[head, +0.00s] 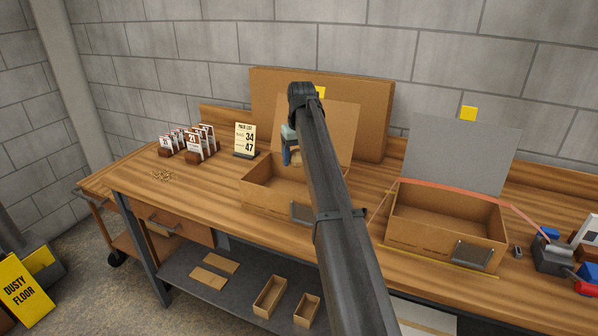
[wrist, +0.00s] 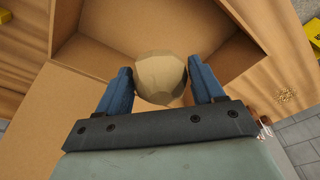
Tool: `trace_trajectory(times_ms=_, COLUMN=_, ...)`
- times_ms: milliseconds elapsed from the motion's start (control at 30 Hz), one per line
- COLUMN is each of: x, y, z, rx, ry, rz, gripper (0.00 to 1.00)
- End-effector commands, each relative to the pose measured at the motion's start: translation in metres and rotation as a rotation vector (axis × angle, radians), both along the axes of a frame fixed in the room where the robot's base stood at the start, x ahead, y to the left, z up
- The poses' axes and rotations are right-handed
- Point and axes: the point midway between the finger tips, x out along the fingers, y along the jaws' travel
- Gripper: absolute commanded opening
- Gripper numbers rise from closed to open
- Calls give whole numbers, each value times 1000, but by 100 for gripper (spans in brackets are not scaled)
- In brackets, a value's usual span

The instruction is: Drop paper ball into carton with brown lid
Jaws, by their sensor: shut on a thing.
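The paper ball (wrist: 160,77) is tan and faceted. My gripper (wrist: 162,85) is shut on it, with one blue finger on each side, in the wrist view. In the head view my gripper (head: 290,148) is above the left carton, and my arm hides most of the ball. The carton with the brown lid (head: 265,198) stands open on the bench, its lid (head: 335,130) raised at the back. In the wrist view the ball appears over the open carton (wrist: 100,48). My arm covers part of this carton in the head view.
A second open carton (head: 440,232) with a grey lid (head: 462,150) stands to the right, with a reddish strip along its back edge. Card holders (head: 200,142) and a pack list sign (head: 244,139) stand at the left. A large brown panel (head: 375,115) leans behind.

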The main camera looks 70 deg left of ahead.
Motion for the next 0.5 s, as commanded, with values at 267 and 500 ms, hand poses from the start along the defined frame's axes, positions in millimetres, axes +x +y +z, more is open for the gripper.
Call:
trace_trajectory(times_ms=267, x=0, y=-1, z=-16, rx=-1, ry=0, rz=0, gripper=39)
trace_trajectory(times_ms=500, x=0, y=-1, z=-41, rx=-1, ry=0, rz=0, gripper=39)
